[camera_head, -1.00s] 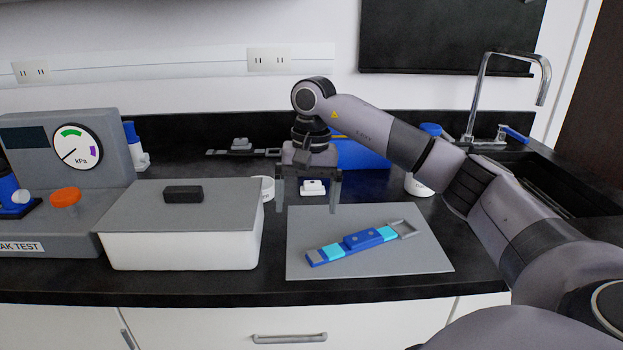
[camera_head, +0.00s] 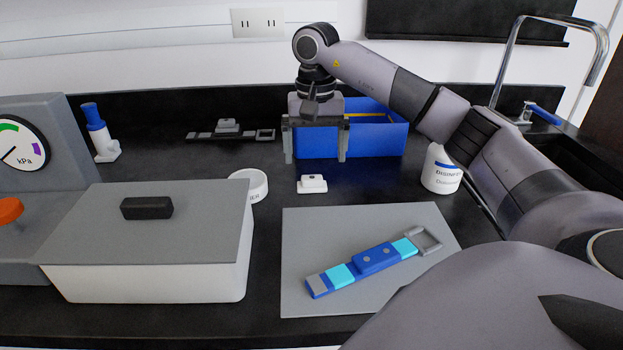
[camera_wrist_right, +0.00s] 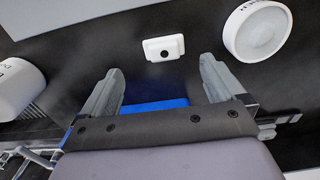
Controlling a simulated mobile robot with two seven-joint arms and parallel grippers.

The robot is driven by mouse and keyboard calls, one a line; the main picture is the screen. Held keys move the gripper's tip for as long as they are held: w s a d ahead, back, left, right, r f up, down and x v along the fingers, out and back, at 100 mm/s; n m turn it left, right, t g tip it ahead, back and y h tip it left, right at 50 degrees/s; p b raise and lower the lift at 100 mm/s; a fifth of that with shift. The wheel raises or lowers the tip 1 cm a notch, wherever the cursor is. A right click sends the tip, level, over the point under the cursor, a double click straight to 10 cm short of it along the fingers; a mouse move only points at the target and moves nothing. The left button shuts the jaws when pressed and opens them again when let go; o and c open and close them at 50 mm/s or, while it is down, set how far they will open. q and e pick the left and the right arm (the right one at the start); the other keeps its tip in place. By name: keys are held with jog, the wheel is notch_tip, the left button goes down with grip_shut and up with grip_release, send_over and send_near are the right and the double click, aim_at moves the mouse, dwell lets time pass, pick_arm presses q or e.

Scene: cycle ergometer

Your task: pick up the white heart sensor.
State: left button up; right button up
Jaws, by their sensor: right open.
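The white heart sensor (camera_head: 312,184) is a small white block with a dark spot on top, lying on the black counter. It also shows in the right wrist view (camera_wrist_right: 164,48), beyond the fingertips and roughly between their lines. My right gripper (camera_head: 315,158) is open and empty, with its fingers pointing down above and behind the sensor, not touching it. In the right wrist view both fingers (camera_wrist_right: 161,82) are spread apart with nothing between them. My left gripper is not in view.
A blue bin (camera_head: 375,142) stands behind the gripper. A white round tub (camera_head: 252,187) is left of the sensor, and a disinfectant bottle (camera_head: 440,170) is to the right. A grey mat (camera_head: 300,240) with a blue strap (camera_head: 372,260) and a lidded white box (camera_head: 150,275) are in front.

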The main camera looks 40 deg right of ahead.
aim_at(312, 177)
jog(key=f, duration=0.6)
jog(key=shift+w+a+f, duration=0.2)
jog(key=shift+c, duration=0.4)
jog(key=c, duration=1)
jog(key=shift+c, duration=0.2)
